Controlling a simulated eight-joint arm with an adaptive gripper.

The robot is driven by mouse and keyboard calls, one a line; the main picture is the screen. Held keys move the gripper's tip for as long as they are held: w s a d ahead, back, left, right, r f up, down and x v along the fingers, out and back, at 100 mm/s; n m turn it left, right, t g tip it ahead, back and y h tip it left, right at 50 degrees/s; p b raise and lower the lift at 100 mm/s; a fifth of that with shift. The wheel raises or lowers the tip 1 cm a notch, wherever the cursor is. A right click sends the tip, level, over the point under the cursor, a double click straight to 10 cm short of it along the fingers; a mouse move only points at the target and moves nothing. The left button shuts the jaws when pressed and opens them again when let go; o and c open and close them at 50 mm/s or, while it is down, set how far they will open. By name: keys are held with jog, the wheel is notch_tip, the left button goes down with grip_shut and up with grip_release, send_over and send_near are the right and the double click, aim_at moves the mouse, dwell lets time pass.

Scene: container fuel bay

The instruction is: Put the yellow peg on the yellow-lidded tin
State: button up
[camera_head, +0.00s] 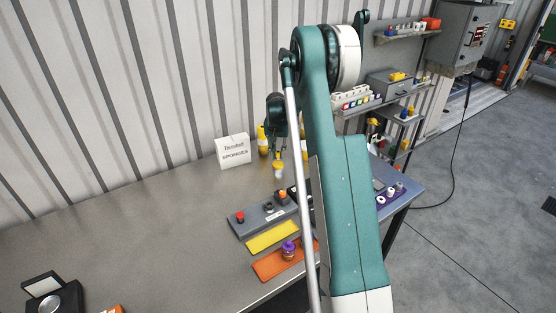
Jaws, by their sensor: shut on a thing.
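My gripper (278,156) points down over the far part of the table, left of my arm. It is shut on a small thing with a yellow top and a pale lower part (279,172). It is too small to tell whether this is the yellow peg or the yellow-lidded tin, or one above the other. A yellow bottle-like thing (262,141) stands behind, left of the gripper. Another yellow thing (305,150) shows partly behind my arm.
A white sponge box (234,151) stands by the wall. A grey panel (262,219) with a red button, a yellow mat (272,236) and an orange mat (268,268) bearing a purple jar (288,251) lie in front. The table's left middle is clear.

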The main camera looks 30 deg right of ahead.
aim_at(278, 158)
jog(key=shift+f, duration=1.85)
jog(key=shift+f, duration=0.2)
jog(key=o, duration=0.9)
jog(key=shift+r, duration=0.2)
jog(key=r, duration=0.4)
jog(key=s+r, duration=0.1)
jog(key=r, duration=0.3)
jog(key=a+r, duration=0.1)
jog(key=r, duration=0.3)
jog(key=shift+s+a, duration=0.1)
jog(key=shift+s, duration=0.05)
jog(key=shift+f, duration=0.1)
